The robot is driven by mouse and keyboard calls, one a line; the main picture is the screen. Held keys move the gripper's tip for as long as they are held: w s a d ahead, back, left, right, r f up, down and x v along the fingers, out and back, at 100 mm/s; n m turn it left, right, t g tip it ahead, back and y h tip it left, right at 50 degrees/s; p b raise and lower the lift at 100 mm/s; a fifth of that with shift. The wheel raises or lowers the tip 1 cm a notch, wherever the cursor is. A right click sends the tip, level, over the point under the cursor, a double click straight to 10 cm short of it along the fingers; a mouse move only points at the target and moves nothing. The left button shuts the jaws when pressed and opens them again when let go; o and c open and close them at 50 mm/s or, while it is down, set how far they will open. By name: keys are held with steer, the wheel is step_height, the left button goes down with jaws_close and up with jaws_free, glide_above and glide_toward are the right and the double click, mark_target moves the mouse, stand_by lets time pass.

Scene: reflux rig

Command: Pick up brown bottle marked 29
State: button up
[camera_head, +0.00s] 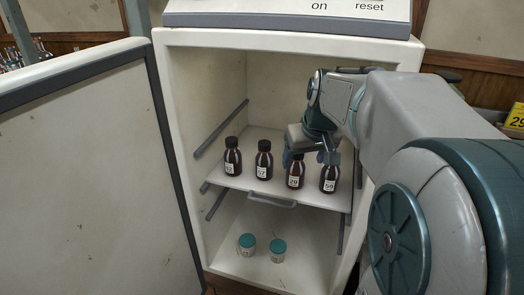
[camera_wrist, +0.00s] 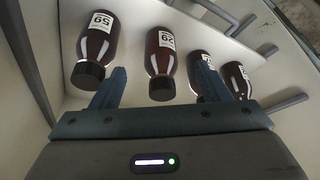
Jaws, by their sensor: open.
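The brown bottle marked 29 (camera_head: 295,174) stands upright on the shelf, third from the left in the head view, with a white label. Its cap is partly hidden by my gripper there. In the wrist view the same bottle (camera_wrist: 160,62) shows between my two fingers, its dark cap towards the palm. My gripper (camera_head: 309,158) is open above and around the bottle's top. In the wrist view my gripper (camera_wrist: 158,84) has one finger on each side of the bottle, with gaps visible. I cannot tell how far down the fingers reach.
A bottle marked 59 (camera_head: 329,176) stands close on the right. A bottle marked 57 (camera_head: 264,162) and another brown bottle (camera_head: 232,158) stand on the left. Two teal-capped jars (camera_head: 247,244) sit below the white shelf (camera_head: 230,182). The cabinet door (camera_head: 80,165) is open at left.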

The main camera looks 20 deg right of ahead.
mark_target(295, 160)
steer(key=shift+w+d, duration=0.1)
steer(key=shift+w, duration=1.4)
steer(key=b+x, duration=0.2)
steer(key=x, duration=0.3)
steer(key=shift+w+f, duration=0.1)
steer(key=shift+w, duration=0.1)
steer(key=c, duration=1.2)
